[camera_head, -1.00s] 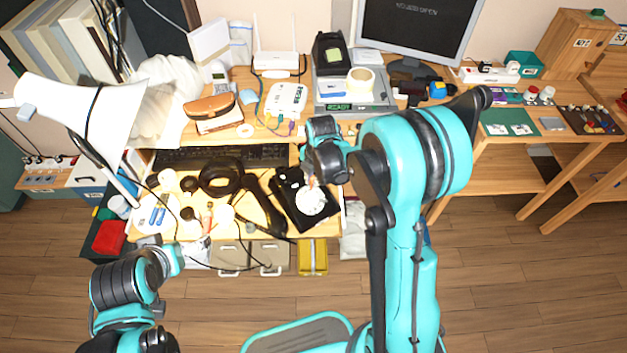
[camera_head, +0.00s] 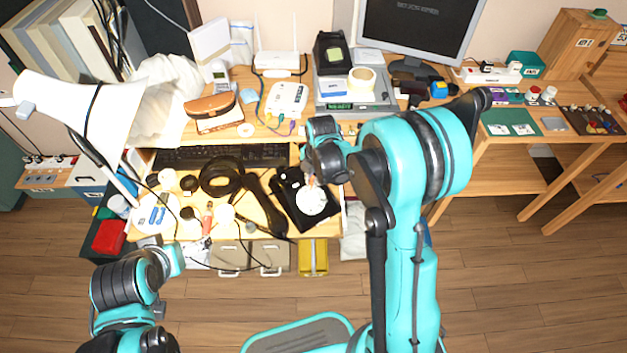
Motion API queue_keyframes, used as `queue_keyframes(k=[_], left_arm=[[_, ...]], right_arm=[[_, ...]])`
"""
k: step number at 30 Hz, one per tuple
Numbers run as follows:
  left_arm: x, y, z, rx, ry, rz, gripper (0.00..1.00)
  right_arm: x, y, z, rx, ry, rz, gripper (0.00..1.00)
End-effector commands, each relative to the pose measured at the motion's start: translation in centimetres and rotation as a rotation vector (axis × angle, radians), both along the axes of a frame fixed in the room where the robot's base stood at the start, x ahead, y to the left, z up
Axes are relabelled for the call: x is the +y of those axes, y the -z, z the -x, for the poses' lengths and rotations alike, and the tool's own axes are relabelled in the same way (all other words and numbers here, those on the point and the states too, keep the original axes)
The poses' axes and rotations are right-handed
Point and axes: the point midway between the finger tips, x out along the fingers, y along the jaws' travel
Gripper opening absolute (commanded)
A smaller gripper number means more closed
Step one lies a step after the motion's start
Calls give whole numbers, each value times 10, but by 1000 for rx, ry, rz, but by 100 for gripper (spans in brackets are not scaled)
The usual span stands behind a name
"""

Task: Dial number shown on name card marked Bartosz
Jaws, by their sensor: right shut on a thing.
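A black dial phone (camera_head: 290,206) with a round white dial (camera_head: 312,203) lies near the front of the desk. Its black handset (camera_head: 262,208) appears to lie to the left of the body. My right gripper (camera_head: 311,181) is over the top edge of the dial, pointing down. It is shut on a small orange thing, mostly hidden by the gripper; I cannot tell whether that touches the dial. My left arm (camera_head: 125,283) is low at the left, away from the phone; its fingers cannot be made out. No name marked Bartosz is readable in this view.
Cables, a black ring-shaped thing (camera_head: 221,176) and small items crowd the desk left of the phone. A keyboard (camera_head: 215,156) lies behind. A grey device (camera_head: 356,103) and a monitor (camera_head: 419,27) stand at the back. Small white cards (camera_head: 498,129) lie on a green mat at right.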

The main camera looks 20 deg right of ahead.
Motion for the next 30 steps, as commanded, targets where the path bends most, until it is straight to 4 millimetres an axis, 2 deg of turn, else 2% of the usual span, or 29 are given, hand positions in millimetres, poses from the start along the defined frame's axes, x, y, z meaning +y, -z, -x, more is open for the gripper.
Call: queue_keyframes(k=[13,22,30], left_arm=[[0,2,0,0,0,0,100],[0,6,0,0,0,0,100],[0,6,0,0,0,0,100]], right_arm=[[0,2,-1,0,0,0,0],[-10,5,4,0,1,0,0],[-11,5,4,0,0,0,0]])
